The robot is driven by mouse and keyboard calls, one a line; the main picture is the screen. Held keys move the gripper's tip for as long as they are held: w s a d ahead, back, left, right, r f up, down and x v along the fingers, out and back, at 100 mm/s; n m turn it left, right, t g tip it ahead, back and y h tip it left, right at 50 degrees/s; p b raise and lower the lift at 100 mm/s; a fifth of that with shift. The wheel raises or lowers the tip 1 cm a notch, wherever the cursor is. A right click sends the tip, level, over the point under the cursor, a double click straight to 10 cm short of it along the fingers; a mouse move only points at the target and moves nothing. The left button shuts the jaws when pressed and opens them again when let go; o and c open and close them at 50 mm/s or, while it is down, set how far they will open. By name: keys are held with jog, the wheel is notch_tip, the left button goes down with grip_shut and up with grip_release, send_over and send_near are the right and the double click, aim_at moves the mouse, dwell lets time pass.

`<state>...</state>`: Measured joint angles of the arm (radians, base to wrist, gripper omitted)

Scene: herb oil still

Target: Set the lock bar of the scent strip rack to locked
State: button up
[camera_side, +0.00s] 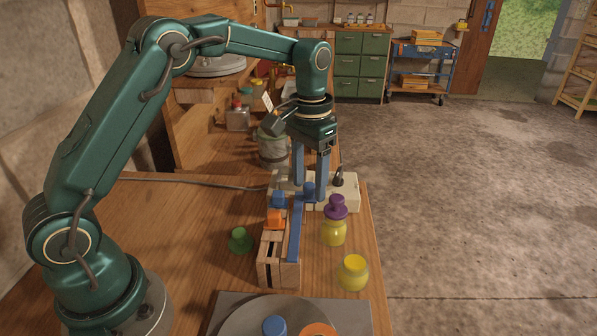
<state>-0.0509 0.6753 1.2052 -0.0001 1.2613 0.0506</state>
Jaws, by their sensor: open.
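The scent strip rack (268,268) is a light wooden slotted block near the front of the bench. A long blue bar (294,238), which looks like its lock bar, lies along its right side. A blue knob (309,189) shows at the bar's far end. An orange block (275,218) and a blue block (278,199) sit at the rack's top. My gripper (310,192) points down over the far end, its two blue fingers open. The blue knob appears between the fingertips; I cannot tell whether they touch it.
A pale box with a black lever (338,178) stands behind the rack. A yellow jar with a purple stopper (334,229) and an open yellow jar (353,272) stand close on the right. A green item (239,241) is on the left. A round grey plate (246,318) lies in front.

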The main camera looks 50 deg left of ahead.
jog(key=shift+f, duration=0.2)
grip_shut()
jog(key=shift+r, duration=0.1)
dwell(1.2)
